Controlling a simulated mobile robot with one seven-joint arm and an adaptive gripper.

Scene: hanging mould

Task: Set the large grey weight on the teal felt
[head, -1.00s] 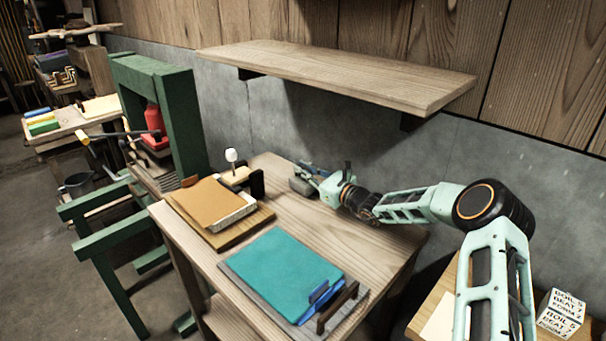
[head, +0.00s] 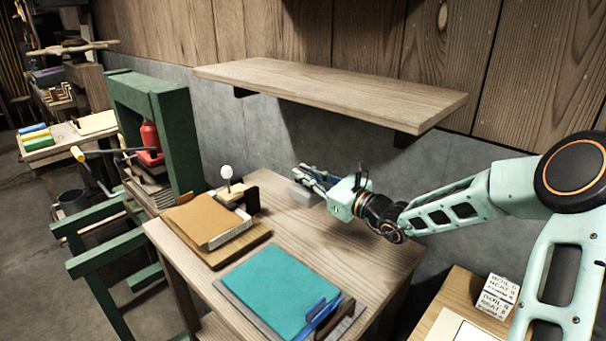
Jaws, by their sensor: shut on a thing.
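The large grey weight (head: 303,194) is a small grey block at the back of the wooden table in the head view. My gripper (head: 312,178) is shut on it from the right and above, and its fingers cover part of it. The weight seems slightly above the tabletop, but the gap is hard to judge. The teal felt (head: 268,288) lies flat on a grey board at the front of the table, nearer the camera than the weight. Its upper face is bare. Blue and dark brown pieces (head: 335,318) stand at its right end.
A tan pad on a wooden board (head: 200,222) lies left of the felt. A small stand with a white knob (head: 226,172) is behind it. A wooden shelf (head: 330,95) overhangs the back. A green press frame (head: 160,130) stands left. Bare tabletop lies between weight and felt.

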